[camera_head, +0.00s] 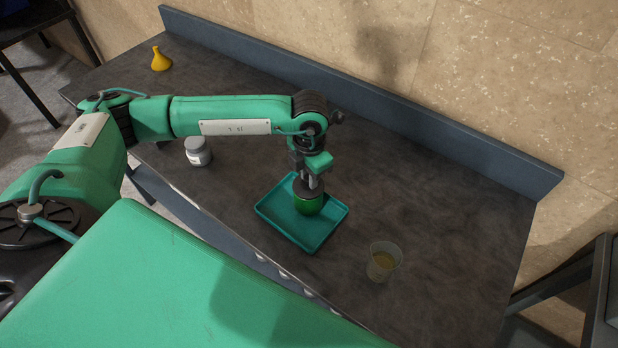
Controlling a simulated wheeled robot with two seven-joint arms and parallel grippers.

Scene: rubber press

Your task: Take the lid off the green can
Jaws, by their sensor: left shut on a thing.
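The green can (309,205) stands upright in a teal tray (314,239) at the middle of the table. Its dark lid (308,191) is on top of the can, partly hidden by the fingers. My left gripper (312,184) points straight down over the can and is shut on the lid. I cannot see any gap between lid and can. My right gripper is not in view.
A clear cup with yellowish contents (383,262) stands right of the tray. A grey jar (197,151) and a yellow funnel (161,60) stand to the left. A raised blue-grey board (370,100) runs along the table's back.

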